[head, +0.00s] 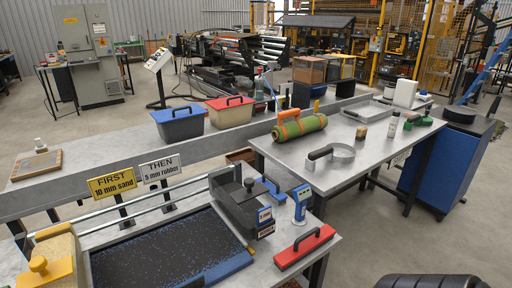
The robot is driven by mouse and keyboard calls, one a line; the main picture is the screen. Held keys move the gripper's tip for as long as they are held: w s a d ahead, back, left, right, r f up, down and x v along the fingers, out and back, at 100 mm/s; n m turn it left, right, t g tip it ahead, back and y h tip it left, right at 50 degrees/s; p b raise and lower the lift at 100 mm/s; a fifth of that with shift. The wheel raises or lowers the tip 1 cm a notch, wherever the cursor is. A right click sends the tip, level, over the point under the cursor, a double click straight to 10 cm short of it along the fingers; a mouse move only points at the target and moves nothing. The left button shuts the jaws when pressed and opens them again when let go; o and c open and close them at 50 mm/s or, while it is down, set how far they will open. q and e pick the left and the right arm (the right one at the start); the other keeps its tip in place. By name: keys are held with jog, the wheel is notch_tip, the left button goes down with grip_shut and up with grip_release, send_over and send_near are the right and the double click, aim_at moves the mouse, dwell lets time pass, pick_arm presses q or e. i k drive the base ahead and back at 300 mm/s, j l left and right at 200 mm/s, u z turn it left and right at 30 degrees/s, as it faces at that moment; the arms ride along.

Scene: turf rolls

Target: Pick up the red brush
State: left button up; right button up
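The red brush (305,250) is a long red block with a black handle on top. It lies at the near right corner of the front workbench (345,240), slanting up to the right, with nothing on it. Neither of my grippers shows in the head view.
Left of the brush stand a blue-and-white device (300,206) and a dark box-shaped tool (242,208) by a black, blue-flecked mat (165,250). Behind, another table (300,160) holds a green roll (300,128) and a metal ring (330,157).

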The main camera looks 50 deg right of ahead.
aim_at(306, 244)
jog(key=z, duration=2)
